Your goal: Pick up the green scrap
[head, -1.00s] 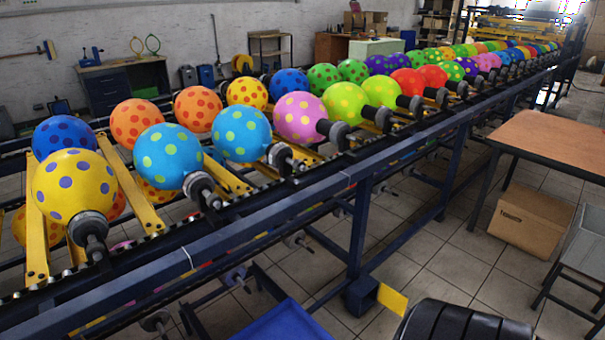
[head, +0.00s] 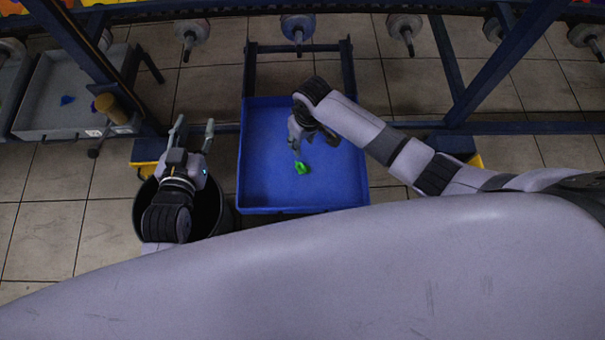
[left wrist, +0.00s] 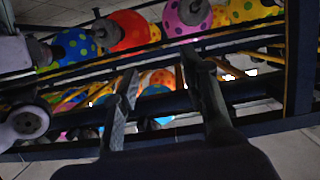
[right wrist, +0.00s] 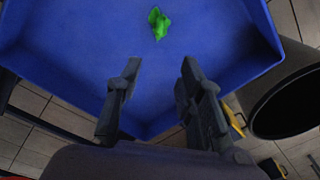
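The green scrap (head: 302,168) is a small crumpled piece lying on the floor of the blue tray (head: 262,190). In the right wrist view the scrap (right wrist: 158,24) lies beyond the fingertips, roughly in line with the gap between them. My right gripper (head: 297,149) points down over the tray, close to the scrap in the head view. Its fingers are apart and empty in the right wrist view (right wrist: 158,75). The left wrist view (left wrist: 160,75) faces the balloon line.
A grey tray (head: 52,105) with small blue scraps stands at the left. The black bin also shows in the right wrist view (right wrist: 292,102), right of the blue tray. Dark frame legs and the balloon line's rail (head: 350,8) run behind the tray. The blue tray has raised walls.

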